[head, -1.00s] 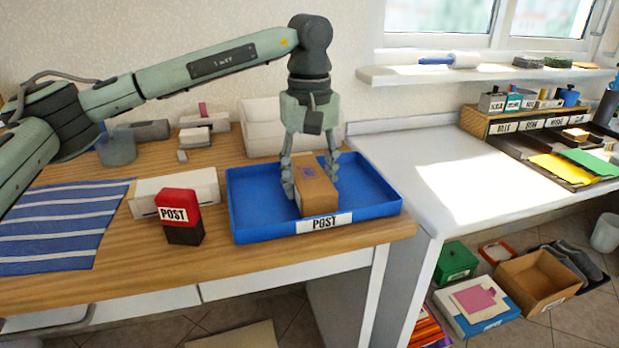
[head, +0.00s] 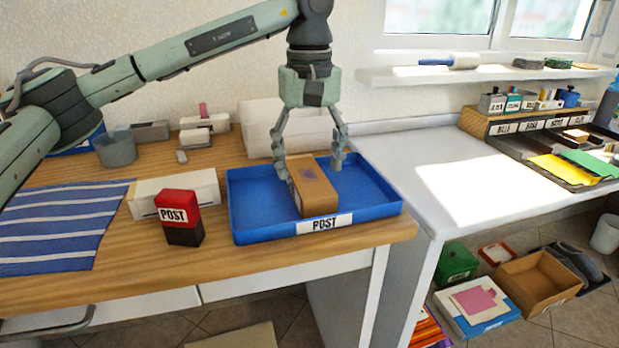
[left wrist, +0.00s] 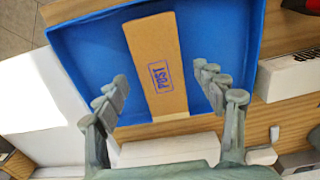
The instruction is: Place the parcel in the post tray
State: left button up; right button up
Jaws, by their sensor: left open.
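The brown cardboard parcel (head: 314,189) lies in the blue post tray (head: 262,232), which has a POST label on its front wall. In the left wrist view the parcel (left wrist: 157,45) shows a blue POST stamp, with the blue tray (left wrist: 222,40) around it. My left gripper (head: 309,170) is open above and behind the parcel. Its fingers are spread to either side, apart from the parcel; the left wrist view shows the gripper (left wrist: 160,88) with a gap at each side. My right gripper is not in view.
A red and black POST stamp block (head: 181,217) and a white box (head: 172,192) stand left of the tray. A striped blue cloth (head: 60,225) lies further left. A white bin (head: 262,125) stands behind the tray. The white counter (head: 440,185) at right is mostly clear.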

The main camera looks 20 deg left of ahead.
aim_at(310, 178)
pick_arm(q)
notch_tip(310, 178, up, 8)
dwell(0.5)
